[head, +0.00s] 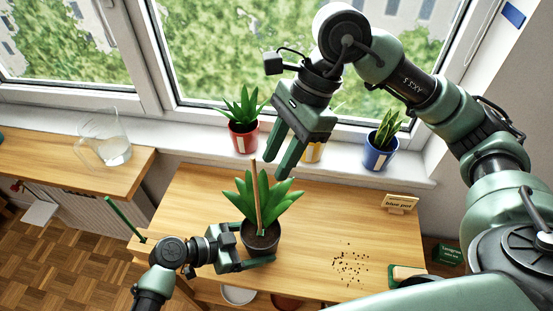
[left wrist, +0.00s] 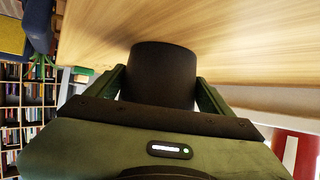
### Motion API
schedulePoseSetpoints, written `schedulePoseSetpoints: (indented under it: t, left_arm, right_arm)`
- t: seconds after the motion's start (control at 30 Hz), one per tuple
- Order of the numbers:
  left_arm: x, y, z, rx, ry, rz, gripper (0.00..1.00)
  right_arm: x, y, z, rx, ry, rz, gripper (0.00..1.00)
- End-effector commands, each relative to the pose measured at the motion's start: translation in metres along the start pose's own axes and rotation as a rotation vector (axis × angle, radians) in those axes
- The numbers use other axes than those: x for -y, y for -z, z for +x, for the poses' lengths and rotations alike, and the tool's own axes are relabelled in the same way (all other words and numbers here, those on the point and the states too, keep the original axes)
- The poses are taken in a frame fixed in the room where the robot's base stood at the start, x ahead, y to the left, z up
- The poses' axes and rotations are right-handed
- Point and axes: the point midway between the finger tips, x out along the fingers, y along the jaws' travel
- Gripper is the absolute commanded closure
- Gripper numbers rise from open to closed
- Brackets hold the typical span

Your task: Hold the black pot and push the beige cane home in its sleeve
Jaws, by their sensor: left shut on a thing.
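The black pot (head: 262,246) stands on the wooden table with a spiky green plant in it. My left gripper (head: 258,247) is shut on the pot, one finger on each side; the left wrist view shows the pot (left wrist: 163,75) between both fingers. The beige cane (head: 257,195) rises from the pot among the leaves, nearly upright. A small bit of green at its foot (head: 261,233) may be the sleeve; how deep the cane sits cannot be told. My right gripper (head: 279,158) is open and empty, above and to the right of the cane's top, apart from it.
On the sill stand a red pot (head: 243,140), a yellow pot (head: 312,152) partly behind my right gripper, and a blue pot (head: 379,156). A "blue pot" sign (head: 399,203) and scattered soil (head: 350,266) are on the table's right. A glass jug (head: 104,140) stands left.

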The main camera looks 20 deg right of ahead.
Motion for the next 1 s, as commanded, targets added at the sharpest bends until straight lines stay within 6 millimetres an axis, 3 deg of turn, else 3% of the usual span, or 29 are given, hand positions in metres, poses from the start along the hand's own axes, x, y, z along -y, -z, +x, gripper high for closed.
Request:
schedulePoseSetpoints:
  t: [0.33,0.37,0.4,0.43,0.77,1.0]
  left_arm:
    - [0.0,0.0,0.0,-0.001,0.001,0.001,0.41]
    - [0.0,0.0,0.0,-0.001,0.001,0.001,0.13]
    - [0.0,0.001,0.0,-0.001,0.001,0.001,0.02]
    - [0.0,0.0,0.0,-0.001,0.001,0.001,0.0]
    - [0.001,-0.001,-0.007,0.0,0.002,0.0,0.0]
    - [0.001,-0.002,-0.052,0.004,0.003,0.001,0.0]
  right_arm:
    - [0.0,0.0,0.0,0.0,0.0,0.0,0.67]
    - [0.0,0.0,0.0,0.0,0.0,0.0,0.67]
    - [0.0,0.0,0.0,0.0,0.0,0.0,0.67]
    - [0.0,0.0,0.0,0.0,0.0,0.0,0.67]
    - [0.0,0.0,0.001,0.0,0.0,0.0,0.67]
    - [0.0,0.0,0.001,0.0,0.001,0.0,0.67]
